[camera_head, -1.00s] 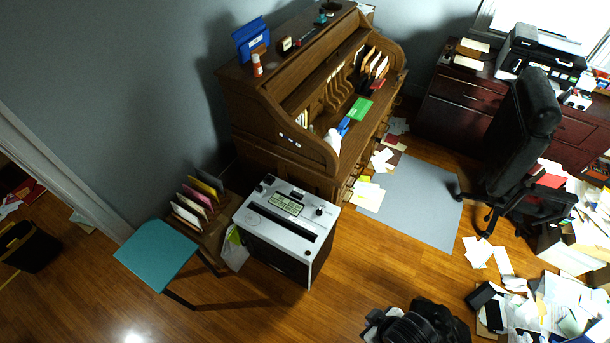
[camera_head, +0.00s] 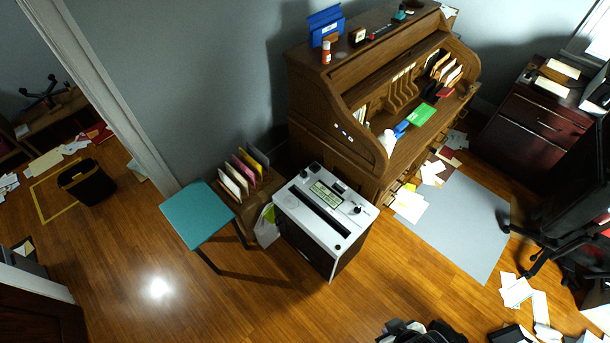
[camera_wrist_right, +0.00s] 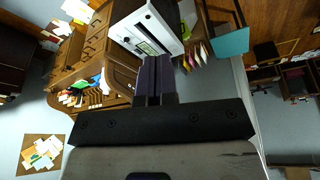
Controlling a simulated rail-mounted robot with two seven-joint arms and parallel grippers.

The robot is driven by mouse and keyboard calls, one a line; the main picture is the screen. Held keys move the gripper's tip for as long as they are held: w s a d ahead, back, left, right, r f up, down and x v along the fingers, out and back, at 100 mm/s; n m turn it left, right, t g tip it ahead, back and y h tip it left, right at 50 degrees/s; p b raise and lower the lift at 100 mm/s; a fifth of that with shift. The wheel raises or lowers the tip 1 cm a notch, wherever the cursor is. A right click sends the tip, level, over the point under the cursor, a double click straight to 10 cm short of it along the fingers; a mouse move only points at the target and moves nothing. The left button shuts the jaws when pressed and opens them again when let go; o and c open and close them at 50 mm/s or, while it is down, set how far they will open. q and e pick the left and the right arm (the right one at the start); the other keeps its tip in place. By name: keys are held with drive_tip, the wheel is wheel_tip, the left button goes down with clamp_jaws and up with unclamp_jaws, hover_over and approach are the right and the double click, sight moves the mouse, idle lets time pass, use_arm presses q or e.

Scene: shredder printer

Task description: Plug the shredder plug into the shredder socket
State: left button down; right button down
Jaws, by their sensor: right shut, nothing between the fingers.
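The shredder (camera_head: 322,207), a box with a white top and black front, stands on the wood floor beside the roll-top desk. It also shows upside down in the right wrist view (camera_wrist_right: 147,30). I cannot make out the shredder plug, its cord or the shredder socket in either view. My right gripper (camera_wrist_right: 157,60) is shut and empty, its two fingers together, pointing toward the shredder from a distance. In the head view only a dark part of my right arm shows at the bottom edge. My left gripper is not in view.
A teal-topped stool (camera_head: 200,213) and a file rack (camera_head: 243,172) stand left of the shredder. The wooden desk (camera_head: 345,150) is behind it. Papers and an office chair (camera_head: 565,195) are at right. The floor in front of the shredder is clear.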

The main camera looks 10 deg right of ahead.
drive_tip(key=c, duration=1.8)
unclamp_jaws()
drive_tip(key=o, duration=1)
drive_tip(key=shift+o, duration=0.2)
